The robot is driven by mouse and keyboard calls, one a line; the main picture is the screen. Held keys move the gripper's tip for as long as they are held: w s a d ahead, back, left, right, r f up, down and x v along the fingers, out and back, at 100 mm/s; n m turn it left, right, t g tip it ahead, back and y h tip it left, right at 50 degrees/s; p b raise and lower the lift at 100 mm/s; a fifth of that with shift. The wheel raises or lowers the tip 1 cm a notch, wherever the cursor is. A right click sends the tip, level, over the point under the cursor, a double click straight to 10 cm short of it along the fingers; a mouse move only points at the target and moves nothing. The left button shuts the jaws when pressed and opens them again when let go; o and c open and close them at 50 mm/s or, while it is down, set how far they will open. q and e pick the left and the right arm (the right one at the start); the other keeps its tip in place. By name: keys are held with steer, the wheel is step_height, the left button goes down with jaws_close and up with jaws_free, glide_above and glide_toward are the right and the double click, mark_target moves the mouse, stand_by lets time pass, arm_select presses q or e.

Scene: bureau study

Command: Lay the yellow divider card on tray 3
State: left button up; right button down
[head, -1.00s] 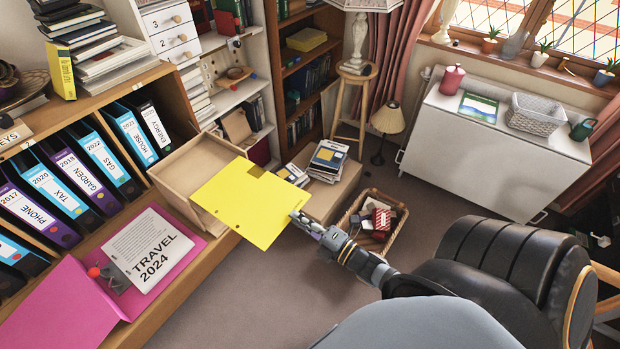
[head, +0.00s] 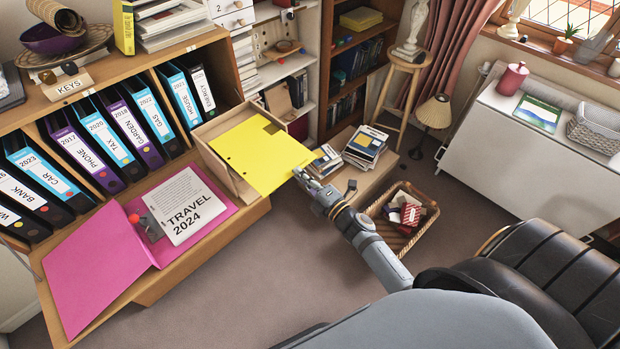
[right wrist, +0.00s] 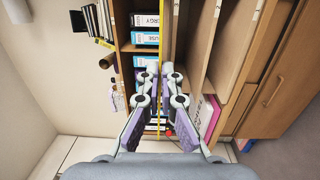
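The yellow divider card (head: 262,152) is a flat sheet with a notched upper edge and small punched holes. My right gripper (head: 302,174) is shut on its right corner. The card extends left over an open, pale wooden tray (head: 240,187) at the shelf's right end and hides much of its inside. I cannot tell whether they touch. In the right wrist view the card (right wrist: 162,40) is a thin edge-on strip between the fingers (right wrist: 162,76). I can read no number 3 on any tray. My left gripper is not in view.
An open pink folder (head: 98,262) with a "TRAVEL 2024" sheet (head: 178,206) lies on the shelf left of the tray. Labelled binders (head: 128,135) stand behind. A wicker basket (head: 428,216) and a box with stacked cases (head: 367,148) stand on the floor at right.

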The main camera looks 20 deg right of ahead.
mark_target(285, 163)
steer(key=x, duration=0.6)
steer(key=shift+w+a+f, duration=0.1)
steer(key=shift+w+a, duration=0.2)
steer(key=shift+w+f+b, duration=0.1)
steer(key=shift+f+b, duration=0.2)
steer(key=shift+f, duration=0.25)
steer(key=c, duration=1.6)
jaws_free()
steer(key=o, duration=0.5)
steer(key=shift+o, duration=0.2)
